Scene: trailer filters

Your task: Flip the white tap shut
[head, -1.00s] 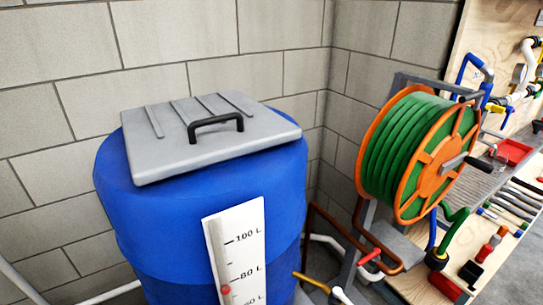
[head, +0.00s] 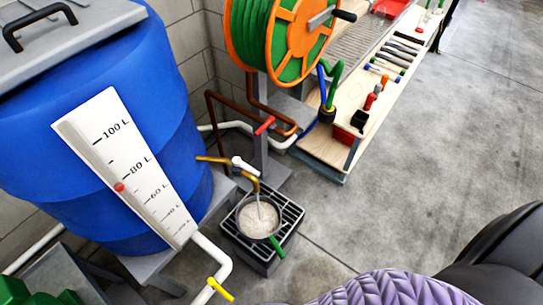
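The white tap (head: 243,166) is a small white lever on a brass pipe (head: 212,159) that comes out beside the blue barrel (head: 150,150). The pipe bends down to a spout over a round pan (head: 259,217) with a green handle. A thin pale stream seems to run from the spout into the pan, which holds pale, frothy-looking liquid. The pan stands on a dark slatted grate (head: 289,217). Neither of my grippers is in view.
A red lever (head: 264,125) sits on piping behind the white tap, and a yellow lever (head: 220,289) on a white pipe in front. A green hose reel (head: 275,40) and a tool bench (head: 345,130) stand behind. The grey floor (head: 430,150) at right is clear.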

